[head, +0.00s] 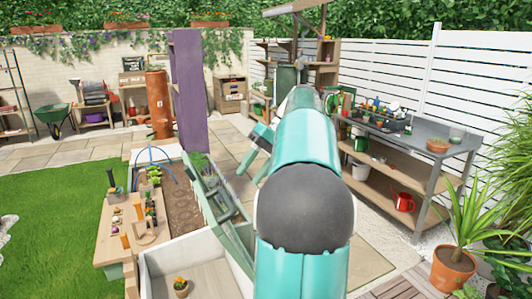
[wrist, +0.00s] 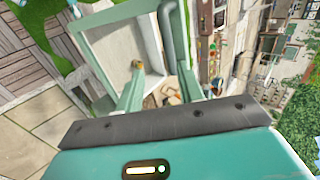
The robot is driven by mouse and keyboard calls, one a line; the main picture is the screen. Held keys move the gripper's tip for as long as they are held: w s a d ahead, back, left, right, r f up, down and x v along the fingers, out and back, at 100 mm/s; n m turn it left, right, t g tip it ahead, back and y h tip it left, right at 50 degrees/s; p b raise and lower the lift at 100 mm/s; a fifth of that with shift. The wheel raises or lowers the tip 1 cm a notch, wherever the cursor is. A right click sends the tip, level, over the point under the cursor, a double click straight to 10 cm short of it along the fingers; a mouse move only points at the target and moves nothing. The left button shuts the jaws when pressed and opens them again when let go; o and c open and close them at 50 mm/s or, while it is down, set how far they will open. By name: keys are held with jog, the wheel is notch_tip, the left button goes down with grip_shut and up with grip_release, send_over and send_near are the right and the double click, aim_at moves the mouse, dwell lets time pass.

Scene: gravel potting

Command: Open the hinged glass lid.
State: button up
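A box with a green frame (head: 232,262) and a pale inside stands at the front, left of my arm. A small potted plant (head: 181,287) sits inside it; it also shows in the wrist view (wrist: 137,65). Green rails edge this box in the wrist view. Clear glass is hard to make out, so I cannot tell which panel is the lid or how far it is raised. My gripper (wrist: 160,95) shows two green fingers set wide apart with nothing clearly between them. In the head view my gripper (head: 257,150) is partly hidden by my arm.
A soil bed (head: 185,205) adjoins the box. A wooden bench (head: 117,243) with small pots stands left. A grey-topped table (head: 440,142) and a potted spiky plant (head: 453,270) stand right.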

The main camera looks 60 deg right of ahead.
jog(key=v, duration=0.6)
dwell(0.3)
dwell(0.6)
